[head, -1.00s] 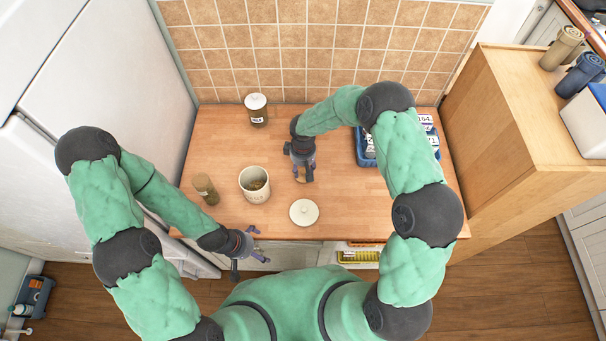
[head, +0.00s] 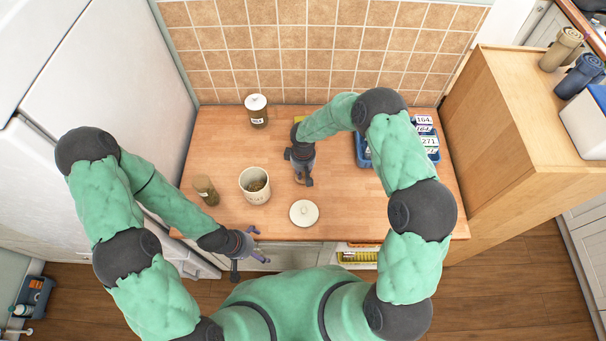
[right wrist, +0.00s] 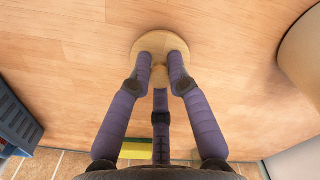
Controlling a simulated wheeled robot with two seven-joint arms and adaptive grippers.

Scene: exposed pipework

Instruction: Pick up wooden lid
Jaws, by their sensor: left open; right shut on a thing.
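The round wooden lid (right wrist: 178,42) shows in the right wrist view, with a small knob at its middle. My right gripper (right wrist: 160,72) is shut on that knob. In the head view my right gripper (head: 303,181) points down over the middle of the counter and hides most of the lid. I cannot tell whether the lid touches the counter. My left gripper (head: 257,246) is open and empty in front of the counter's front edge, well apart from the lid.
A white canister (head: 247,191) and a brown jar (head: 206,191) stand to the left. A white lid (head: 304,213) lies near the front edge. A white-topped jar (head: 257,115) stands at the back. A blue basket (head: 362,153) is to the right. A yellow item (right wrist: 134,150) lies behind.

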